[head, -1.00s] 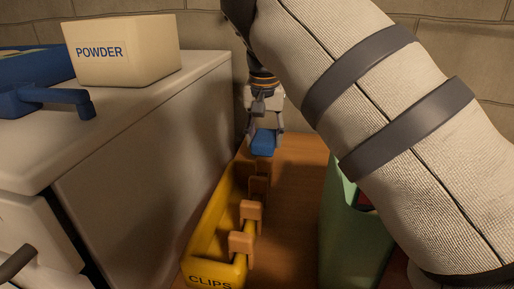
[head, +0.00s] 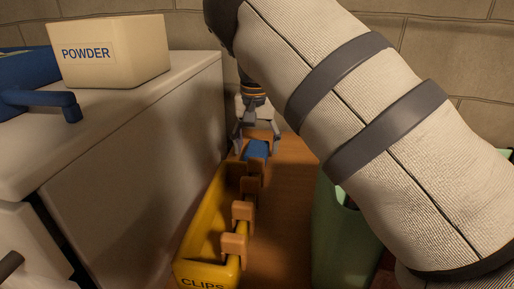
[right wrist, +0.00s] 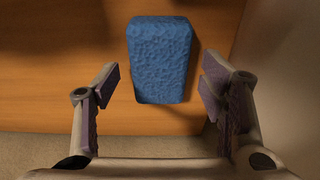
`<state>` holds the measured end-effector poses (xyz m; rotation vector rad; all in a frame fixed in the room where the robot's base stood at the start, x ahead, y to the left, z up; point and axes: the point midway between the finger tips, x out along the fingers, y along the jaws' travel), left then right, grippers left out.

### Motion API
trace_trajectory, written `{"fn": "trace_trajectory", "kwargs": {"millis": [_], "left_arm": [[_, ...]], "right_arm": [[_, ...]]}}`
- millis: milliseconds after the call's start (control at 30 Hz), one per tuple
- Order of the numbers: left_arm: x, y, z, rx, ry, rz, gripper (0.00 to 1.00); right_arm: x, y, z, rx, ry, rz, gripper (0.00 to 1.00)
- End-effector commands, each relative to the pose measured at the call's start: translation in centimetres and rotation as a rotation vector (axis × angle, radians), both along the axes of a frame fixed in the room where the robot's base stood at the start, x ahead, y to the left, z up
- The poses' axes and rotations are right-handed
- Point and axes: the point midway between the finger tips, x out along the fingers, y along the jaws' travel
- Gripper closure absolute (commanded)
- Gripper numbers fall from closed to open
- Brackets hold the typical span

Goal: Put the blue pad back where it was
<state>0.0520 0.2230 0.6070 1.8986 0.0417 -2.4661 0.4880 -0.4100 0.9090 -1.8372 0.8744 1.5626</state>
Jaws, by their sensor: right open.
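The blue pad (head: 257,149) lies flat on the wooden surface, beyond the far end of the yellow clips box. My right gripper (head: 257,143) is open at it, with one finger on each side. In the right wrist view the pad (right wrist: 161,60) lies between the open fingers (right wrist: 158,82), with a visible gap on both sides. Part of the pad's near edge is hidden behind the box and a clip in the head view. My left gripper is not in view.
The yellow CLIPS box (head: 205,240) with wooden clips on its rim stands in front. A green bin (head: 340,235) is at right, partly behind my arm. A white cabinet (head: 140,140) at left carries a POWDER box (head: 115,50) and a blue handled object (head: 45,100).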

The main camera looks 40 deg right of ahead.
Motion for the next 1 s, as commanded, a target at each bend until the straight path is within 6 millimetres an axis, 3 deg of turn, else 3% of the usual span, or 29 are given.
{"fn": "trace_trajectory", "kwargs": {"millis": [33, 200, 400, 1000], "left_arm": [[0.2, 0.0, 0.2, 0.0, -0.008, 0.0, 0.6], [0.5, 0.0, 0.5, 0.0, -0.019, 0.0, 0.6], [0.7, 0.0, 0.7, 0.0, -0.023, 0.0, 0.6], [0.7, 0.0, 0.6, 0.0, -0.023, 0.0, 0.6]], "right_arm": [[-0.1, 0.1, 1.8, -0.001, -0.01, 0.002, 0.35], [-0.6, 0.7, 6.5, -0.001, -0.01, 0.001, 0.35], [-1.0, 1.1, 9.8, 0.0, -0.004, 0.0, 0.35], [-1.1, 1.2, 10.4, -0.001, 0.0, 0.0, 0.35]]}}
